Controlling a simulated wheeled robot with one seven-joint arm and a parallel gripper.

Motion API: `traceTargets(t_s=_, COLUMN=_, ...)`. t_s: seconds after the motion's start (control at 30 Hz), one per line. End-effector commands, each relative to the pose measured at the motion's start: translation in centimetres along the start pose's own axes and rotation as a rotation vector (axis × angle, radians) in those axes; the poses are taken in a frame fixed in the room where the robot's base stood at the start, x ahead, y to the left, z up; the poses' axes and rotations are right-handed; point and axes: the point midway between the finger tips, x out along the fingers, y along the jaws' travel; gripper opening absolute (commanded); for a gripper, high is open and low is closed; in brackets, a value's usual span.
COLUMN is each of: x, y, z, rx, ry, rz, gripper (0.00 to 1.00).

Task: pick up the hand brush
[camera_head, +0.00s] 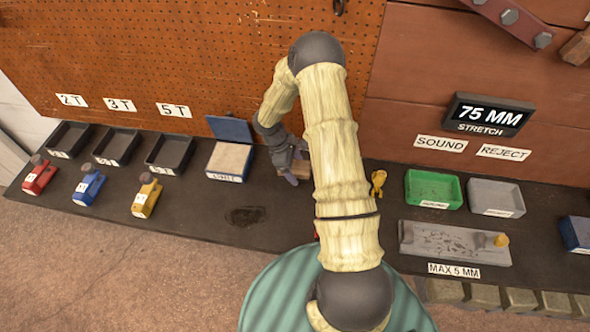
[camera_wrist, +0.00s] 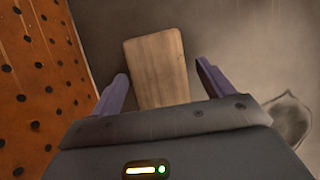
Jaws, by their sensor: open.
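The hand brush (camera_wrist: 155,62) shows in the wrist view as a flat tan wooden block, seen from above. No bristles are visible, so I take the block for the brush's back. My gripper (camera_wrist: 161,72) is open, with one purple finger on each side of the block and a gap on both sides. In the head view my gripper (camera_head: 292,173) hangs low over the dark bench, and a small brown part of the brush (camera_head: 303,169) shows beside it. My arm and gripper hide the rest there.
A blue open-lidded box (camera_head: 231,160) stands left of my gripper. A yellow object (camera_head: 378,182), a green tray (camera_head: 433,188) and a grey tray (camera_head: 495,196) are to the right. The pegboard (camera_head: 190,50) rises close behind. A dark stain (camera_head: 246,215) marks clear bench in front.

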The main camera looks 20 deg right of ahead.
Motion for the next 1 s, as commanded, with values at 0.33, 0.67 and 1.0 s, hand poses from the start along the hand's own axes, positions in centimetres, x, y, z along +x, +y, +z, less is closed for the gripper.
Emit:
traceTargets(t_s=0.33, x=0.26, y=0.01, z=-0.13, rx=0.0, ry=0.0, rz=0.001, gripper=0.8)
traceTargets(t_s=0.67, x=0.44, y=0.0, z=-0.2, rx=0.0, ry=0.0, rz=0.0, gripper=0.8)
traceTargets(t_s=1.0, x=0.44, y=0.0, z=-0.2, rx=0.0, ry=0.0, rz=0.0, gripper=0.41)
